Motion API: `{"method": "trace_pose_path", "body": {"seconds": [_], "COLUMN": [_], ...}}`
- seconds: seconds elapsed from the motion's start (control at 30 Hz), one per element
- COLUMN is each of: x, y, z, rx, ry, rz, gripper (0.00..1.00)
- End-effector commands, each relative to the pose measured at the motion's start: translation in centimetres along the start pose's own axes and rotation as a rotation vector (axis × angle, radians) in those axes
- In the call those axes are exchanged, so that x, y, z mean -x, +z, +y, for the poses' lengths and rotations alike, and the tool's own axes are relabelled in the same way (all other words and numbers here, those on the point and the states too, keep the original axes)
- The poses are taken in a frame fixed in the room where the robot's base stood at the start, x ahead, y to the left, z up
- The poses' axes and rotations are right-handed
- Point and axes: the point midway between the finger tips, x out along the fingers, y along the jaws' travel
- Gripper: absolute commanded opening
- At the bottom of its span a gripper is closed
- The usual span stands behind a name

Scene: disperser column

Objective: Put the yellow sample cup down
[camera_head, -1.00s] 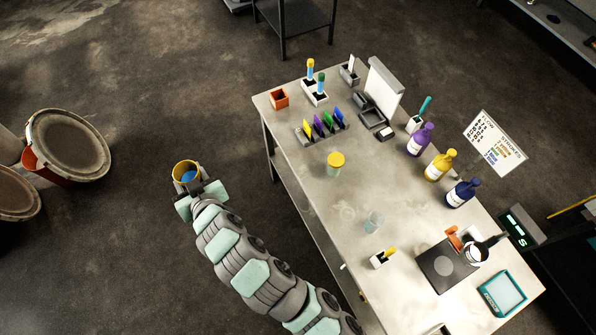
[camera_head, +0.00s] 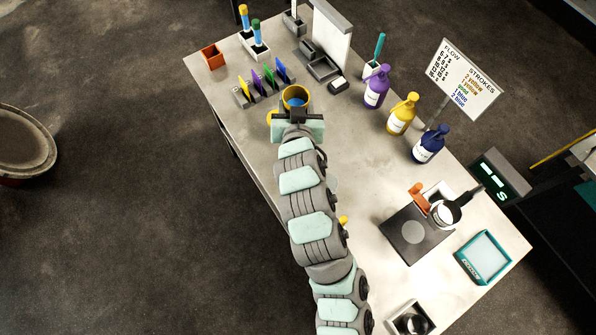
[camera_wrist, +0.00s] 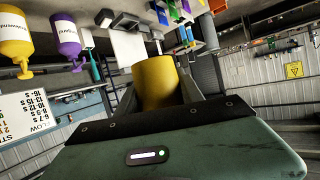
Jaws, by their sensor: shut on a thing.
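The yellow sample cup (camera_head: 296,96) holds something blue inside and is at the end of my arm, over the far left part of the table in the head view. My gripper (camera_head: 296,111) is shut on the cup. In the wrist view the yellow cup (camera_wrist: 156,82) sits between the fingers of my gripper (camera_wrist: 158,98). The view from above does not show clearly how high the cup is over the table (camera_head: 370,165). My arm hides part of the tabletop, and a yellow-lidded thing (camera_head: 271,117) peeks out just left of the gripper.
A rack of coloured cards (camera_head: 265,84) stands close behind and left of the cup. Purple (camera_head: 376,88), yellow (camera_head: 402,114) and blue (camera_head: 429,146) bottles line the right side. An orange box (camera_head: 212,56) stands at the far left corner. Some bare tabletop lies between gripper and bottles.

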Motion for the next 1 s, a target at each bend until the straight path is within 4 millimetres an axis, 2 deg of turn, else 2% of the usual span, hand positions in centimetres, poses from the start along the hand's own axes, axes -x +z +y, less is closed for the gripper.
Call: {"method": "trace_pose_path", "body": {"seconds": [0.03, 0.1, 0.3, 0.47, 0.57, 1.0], "x": [-1.0, -1.4, -2.1, -2.3, -2.8, -7.2], "y": [2.5, 3.6, 5.6, 6.4, 7.8, 18.5], "z": [0.2, 0.2, 0.2, 0.2, 0.2, 1.0], "rx": [0.005, 0.012, 0.025, 0.029, 0.030, 0.030], "ry": [-0.002, -0.006, -0.014, -0.017, -0.019, -0.017], "rz": [0.004, 0.004, -0.001, -0.006, -0.011, -0.013], "gripper": [0.00, 0.00, 0.00, 0.00, 0.00, 0.00]}}
